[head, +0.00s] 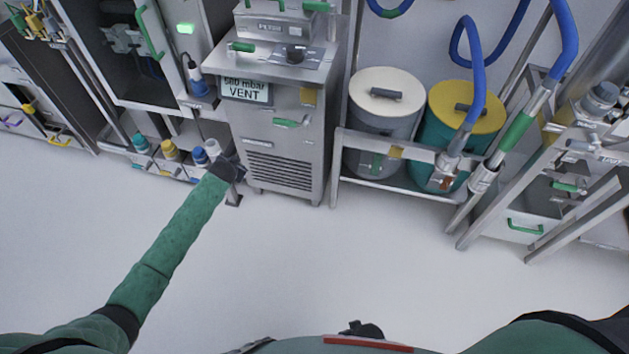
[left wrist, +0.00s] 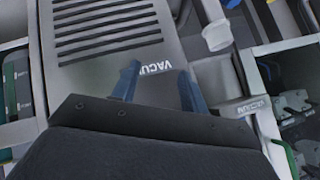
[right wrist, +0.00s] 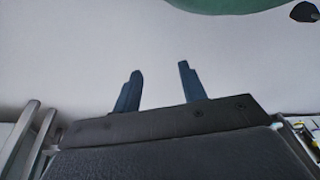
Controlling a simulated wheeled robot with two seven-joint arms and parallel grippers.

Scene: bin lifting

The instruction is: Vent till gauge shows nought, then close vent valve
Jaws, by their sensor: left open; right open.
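The gauge display (head: 245,90) on the steel cabinet (head: 285,150) reads what looks like 580 mbar, with the word VENT below it. A green lever (head: 287,122) sits on the cabinet front, and another green lever (head: 241,46) is on its top; I cannot tell which is the vent valve. My left gripper (head: 232,172) is beside the cabinet's lower left. In the left wrist view its open, empty fingers (left wrist: 157,82) are before a slatted panel (left wrist: 105,30) with a VACUUM label. My right gripper (right wrist: 156,78) is open and empty over pale floor.
A grey drum (head: 382,115) and a teal drum with yellow lid (head: 466,105) stand in a rack right of the cabinet, with blue hoses above. Several small capped bottles (head: 170,152) are at the left. The floor (head: 330,255) in front is clear.

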